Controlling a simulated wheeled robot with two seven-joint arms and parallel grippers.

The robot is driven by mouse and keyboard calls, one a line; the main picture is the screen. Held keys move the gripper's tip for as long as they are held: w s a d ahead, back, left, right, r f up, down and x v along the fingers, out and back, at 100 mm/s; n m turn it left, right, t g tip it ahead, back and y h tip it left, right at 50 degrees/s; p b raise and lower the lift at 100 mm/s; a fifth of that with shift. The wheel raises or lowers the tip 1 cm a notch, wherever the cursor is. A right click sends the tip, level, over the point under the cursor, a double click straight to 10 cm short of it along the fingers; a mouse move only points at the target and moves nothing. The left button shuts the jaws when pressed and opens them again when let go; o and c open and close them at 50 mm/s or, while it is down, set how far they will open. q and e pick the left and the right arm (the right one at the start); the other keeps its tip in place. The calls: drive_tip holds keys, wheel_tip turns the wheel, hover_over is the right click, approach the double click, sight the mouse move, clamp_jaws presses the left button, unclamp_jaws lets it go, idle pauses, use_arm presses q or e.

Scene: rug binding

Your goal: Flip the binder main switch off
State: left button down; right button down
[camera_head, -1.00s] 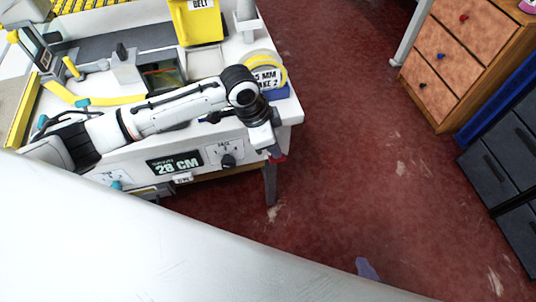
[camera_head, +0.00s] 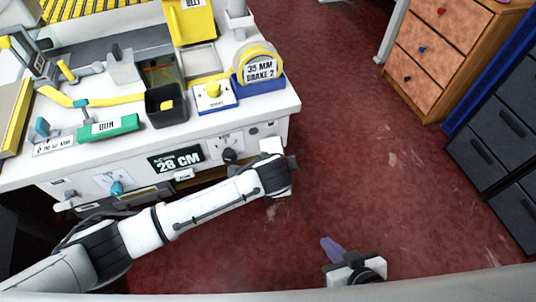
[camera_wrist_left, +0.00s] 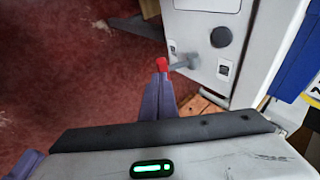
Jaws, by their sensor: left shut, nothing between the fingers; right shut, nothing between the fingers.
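The main switch is a grey lever (camera_wrist_left: 184,63) with a red tip (camera_wrist_left: 162,65), on the white end panel (camera_wrist_left: 198,40) of the binder bench in the left wrist view. Small labels (camera_wrist_left: 223,70) sit beside it, too small to read. My left gripper (camera_wrist_left: 162,80) is shut and empty, its purple fingertips at the red tip; I cannot tell whether they touch. In the head view the left wrist is by the bench's right front corner, and its fingers and the lever do not show clearly. My right gripper (camera_head: 331,246) is shut and empty over the red floor.
The bench (camera_head: 285,105) carries a tape holder (camera_head: 259,65), a black cup (camera_head: 166,108), a yellow-knobbed box (camera_head: 212,95) and a green block (camera_head: 108,128). A "28 CM" display (camera_head: 175,160) and a dial (camera_head: 229,155) are on its front. Wooden drawers (camera_head: 430,60) stand right, across open floor.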

use_arm(q)
drive_tip(key=shift+f, duration=0.45)
idle(0.3)
drive_tip(key=s+d+p+v, duration=0.1)
drive_tip(key=p+v, duration=0.4)
drive_tip(key=v, duration=0.8)
drive_tip(key=shift+s+p, duration=0.35)
drive_tip(key=shift+p, duration=0.05)
drive_tip(key=shift+d+f, duration=0.1)
drive_tip(key=shift+d, duration=0.05)
drive_tip(key=shift+s, duration=0.1)
